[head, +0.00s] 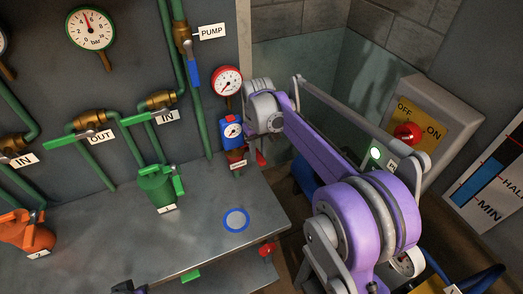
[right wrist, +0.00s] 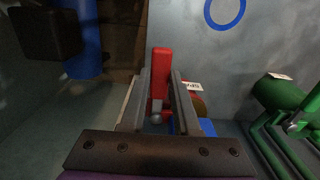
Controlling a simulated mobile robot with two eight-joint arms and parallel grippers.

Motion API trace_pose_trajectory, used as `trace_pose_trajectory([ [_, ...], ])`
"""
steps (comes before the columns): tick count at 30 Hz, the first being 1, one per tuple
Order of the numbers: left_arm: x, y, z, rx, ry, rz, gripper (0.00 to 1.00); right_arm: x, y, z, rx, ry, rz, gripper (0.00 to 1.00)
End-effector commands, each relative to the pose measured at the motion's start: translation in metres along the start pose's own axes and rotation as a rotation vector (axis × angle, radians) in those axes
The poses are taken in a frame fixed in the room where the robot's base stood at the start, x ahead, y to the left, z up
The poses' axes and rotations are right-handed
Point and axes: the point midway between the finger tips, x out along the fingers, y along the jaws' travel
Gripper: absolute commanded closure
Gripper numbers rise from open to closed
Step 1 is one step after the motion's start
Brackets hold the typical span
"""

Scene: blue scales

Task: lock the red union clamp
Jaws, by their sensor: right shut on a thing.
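The red union clamp (head: 234,156) sits on the pipe below a blue gauge block, just above the back of the bench, with a small white tag. Part of its red lever (head: 260,158) shows to the right, under my right wrist. In the right wrist view the red lever (right wrist: 160,75) lies between the two fingers of my right gripper (right wrist: 161,88), which is shut on it. In the head view my right wrist hides the fingertips.
The blue gauge block (head: 231,132) and red-rimmed gauge (head: 228,81) stand close left of my right wrist. A green strainer (head: 160,188) and an orange one (head: 28,232) are at the left. The grey bench (head: 215,255) is clear around a blue ring (head: 236,220).

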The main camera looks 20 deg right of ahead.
Motion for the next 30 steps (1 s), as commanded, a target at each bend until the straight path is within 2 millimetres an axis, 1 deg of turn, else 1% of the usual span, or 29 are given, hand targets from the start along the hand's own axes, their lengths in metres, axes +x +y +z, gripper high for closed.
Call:
trace_pose_trajectory([
  [6, 0.0002, 0.0000, 0.0002, 0.000, 0.000, 0.000, 1.00, -0.0004, -0.0034, -0.0001, 0.036, 0.000, -0.001, 1.00],
  [18, 0.0002, 0.0000, 0.0002, 0.000, 0.000, 0.000, 1.00, -0.0004, -0.0039, -0.0003, 0.042, 0.000, -0.002, 1.00],
  [19, 0.0002, 0.0000, 0.0002, 0.000, 0.000, 0.000, 1.00, -0.0004, -0.0039, -0.0003, 0.042, 0.000, -0.002, 0.67],
  [23, 0.0002, 0.0000, 0.0003, 0.000, 0.000, 0.000, 1.00, -0.0003, -0.0037, -0.0003, 0.042, 0.000, -0.001, 0.43],
  [24, 0.0002, 0.0000, 0.0003, 0.000, 0.000, 0.000, 1.00, -0.0003, -0.0037, -0.0003, 0.042, 0.000, -0.001, 0.40],
  [30, 0.0003, 0.0000, 0.0003, 0.000, 0.000, 0.000, 1.00, -0.0001, -0.0033, -0.0002, 0.041, 0.000, -0.001, 0.40],
])
